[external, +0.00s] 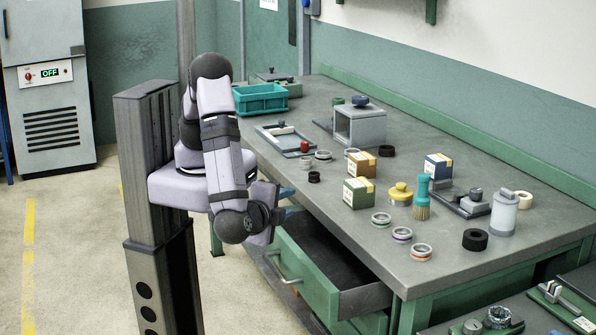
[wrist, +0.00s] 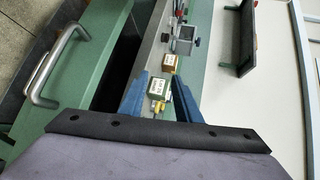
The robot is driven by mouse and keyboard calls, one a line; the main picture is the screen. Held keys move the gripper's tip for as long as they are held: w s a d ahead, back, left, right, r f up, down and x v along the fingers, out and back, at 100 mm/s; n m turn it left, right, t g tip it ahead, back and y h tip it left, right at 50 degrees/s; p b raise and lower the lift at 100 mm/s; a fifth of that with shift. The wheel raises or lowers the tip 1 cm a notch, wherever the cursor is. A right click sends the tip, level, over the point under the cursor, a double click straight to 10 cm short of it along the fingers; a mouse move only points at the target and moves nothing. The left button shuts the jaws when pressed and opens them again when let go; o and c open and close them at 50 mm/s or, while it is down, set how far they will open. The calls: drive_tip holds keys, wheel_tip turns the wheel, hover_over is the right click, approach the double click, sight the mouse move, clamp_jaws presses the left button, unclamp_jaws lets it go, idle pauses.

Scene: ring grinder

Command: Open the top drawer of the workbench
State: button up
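The workbench (external: 330,215) has its top drawer (external: 305,279) pulled out, with the dark inside showing. The drawer's green front carries a metal bar handle (external: 284,267). In the wrist view the handle (wrist: 43,75) is at the left, with the green drawer front (wrist: 85,65) beside it and the dark opening to its right. My gripper (wrist: 158,97) has two blue fingers spread apart with nothing between them. It is off the handle. In the external view my arm's end hangs near the bench's front edge above the drawer, and the fingers are mostly hidden.
A teal crate (external: 260,98) stands at the far end. Another drawer front (external: 372,323) shows below the open drawer. The floor left of my arm is clear.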

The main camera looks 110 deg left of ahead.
drive_tip(key=a+r+n+g+h+p, duration=0.1)
drive_tip(key=a+r+n+g+p, duration=0.1)
drive_tip(key=a+r+g+p, duration=0.3)
drive_tip(key=m+t+h, duration=0.3)
drive_tip(key=m+h, duration=0.7)
approach(275, 268)
drive_tip(key=shift+p+x, duration=1.2)
drive_tip(key=shift+x, duration=2.6)
clamp_jaws()
